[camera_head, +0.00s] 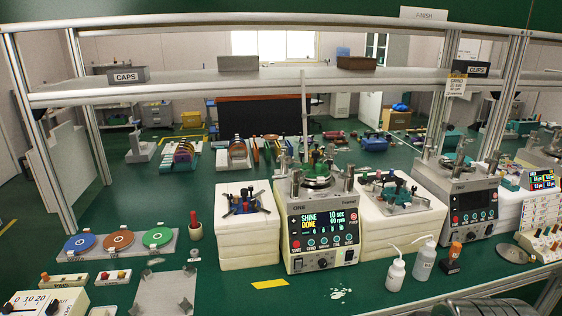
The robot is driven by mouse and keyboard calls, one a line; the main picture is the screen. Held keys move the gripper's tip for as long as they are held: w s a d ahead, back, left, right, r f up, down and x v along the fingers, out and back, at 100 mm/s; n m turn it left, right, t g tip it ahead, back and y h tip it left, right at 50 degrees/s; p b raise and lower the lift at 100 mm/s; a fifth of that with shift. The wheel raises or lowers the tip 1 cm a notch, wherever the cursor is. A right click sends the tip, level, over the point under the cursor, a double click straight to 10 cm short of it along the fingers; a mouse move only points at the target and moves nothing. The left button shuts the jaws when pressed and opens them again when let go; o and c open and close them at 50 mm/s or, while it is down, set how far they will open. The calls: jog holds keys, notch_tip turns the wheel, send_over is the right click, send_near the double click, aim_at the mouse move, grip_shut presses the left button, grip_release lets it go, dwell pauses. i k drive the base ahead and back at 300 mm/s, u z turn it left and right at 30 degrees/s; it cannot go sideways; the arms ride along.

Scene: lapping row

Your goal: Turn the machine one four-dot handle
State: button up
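Machine one (323,247) stands upright at the centre of the bench, a light grey box with "ONE" on its front. Its lit screen (323,221) reads SHINE 10 sec, DONE 60 rpm, with a row of small marks below. Several round buttons and a dark knob (322,263) sit under the screen. Dots on any handle are too small to make out, so I cannot tell which is the four-dot handle. My gripper is not in view.
White block stacks (248,238) and (391,234) flank the machine closely, carrying fixtures. A second machine (470,207) stands right. Two white bottles (395,275) (424,262) stand at front right. A shelf (200,85) crosses above. The green bench ahead of machine one is mostly clear.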

aim_at(283, 156)
jog(key=k, duration=0.85)
jog(key=u, duration=0.25)
jog(key=i, duration=0.6)
jog(key=u, duration=0.6)
jog(key=i, duration=1.5)
jog(key=z, duration=0.3)
